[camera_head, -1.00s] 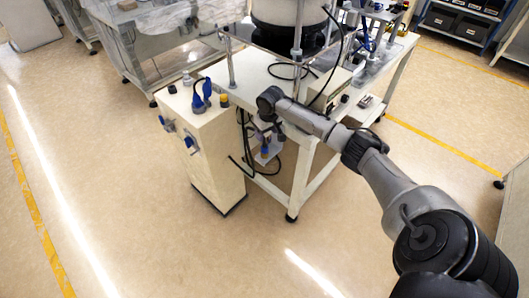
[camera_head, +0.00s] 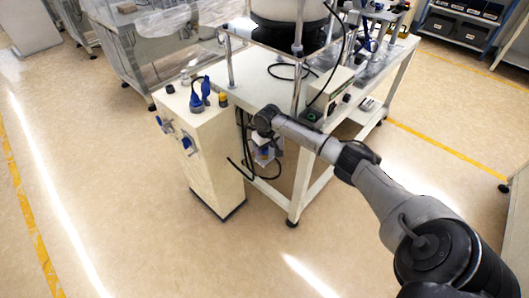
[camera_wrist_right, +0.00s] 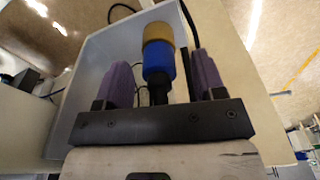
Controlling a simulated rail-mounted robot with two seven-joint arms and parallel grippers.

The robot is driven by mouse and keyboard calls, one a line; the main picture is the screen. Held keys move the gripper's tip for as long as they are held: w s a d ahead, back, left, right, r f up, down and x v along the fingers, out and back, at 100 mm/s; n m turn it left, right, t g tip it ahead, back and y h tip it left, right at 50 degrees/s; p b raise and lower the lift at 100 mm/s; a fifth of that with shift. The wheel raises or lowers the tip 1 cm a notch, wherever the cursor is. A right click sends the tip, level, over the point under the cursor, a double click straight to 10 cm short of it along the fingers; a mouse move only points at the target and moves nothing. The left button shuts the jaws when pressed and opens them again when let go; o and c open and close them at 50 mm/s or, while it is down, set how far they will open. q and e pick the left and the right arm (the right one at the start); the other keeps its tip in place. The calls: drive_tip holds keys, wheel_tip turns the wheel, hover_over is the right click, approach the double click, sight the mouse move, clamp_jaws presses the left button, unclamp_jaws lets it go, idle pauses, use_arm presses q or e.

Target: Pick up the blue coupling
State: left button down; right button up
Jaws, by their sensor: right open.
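The blue coupling (camera_wrist_right: 160,62) shows in the right wrist view as a blue cylinder with a tan end and a dark stem. It lies between the two purple fingers of my right gripper (camera_wrist_right: 164,70), which is open, with gaps visible on both sides. In the head view my right gripper (camera_head: 263,143) hangs from the wrist at the table's front left, beside the white cabinet; its fingers are too small there to make out. My left gripper does not show.
The white cabinet (camera_head: 205,155) carries blue connectors (camera_head: 199,96) on top. The white table (camera_head: 262,82) bears a bowl feeder (camera_head: 290,14) and posts. Black cables (camera_head: 246,160) hang near my gripper. A pale panel or box (camera_wrist_right: 85,75) surrounds the coupling. The front floor is clear.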

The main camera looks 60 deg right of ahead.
drive_tip(key=c, duration=1.1)
drive_tip(key=shift+r, duration=0.2)
drive_tip(key=shift+r, duration=0.25)
drive_tip(key=r+p, duration=0.3)
drive_tip(key=r, duration=0.1)
drive_tip(key=shift+s+d+r, duration=0.1)
drive_tip(key=shift+s+d, duration=0.1)
drive_tip(key=shift+s, duration=0.2)
drive_tip(key=s+d+r+p, duration=0.1)
drive_tip(key=s+r+p, duration=0.3)
drive_tip(key=s, duration=0.6)
drive_tip(key=shift+s+d+r+p, duration=0.15)
drive_tip(key=shift+s+r+p, duration=0.15)
drive_tip(key=shift+r, duration=0.7)
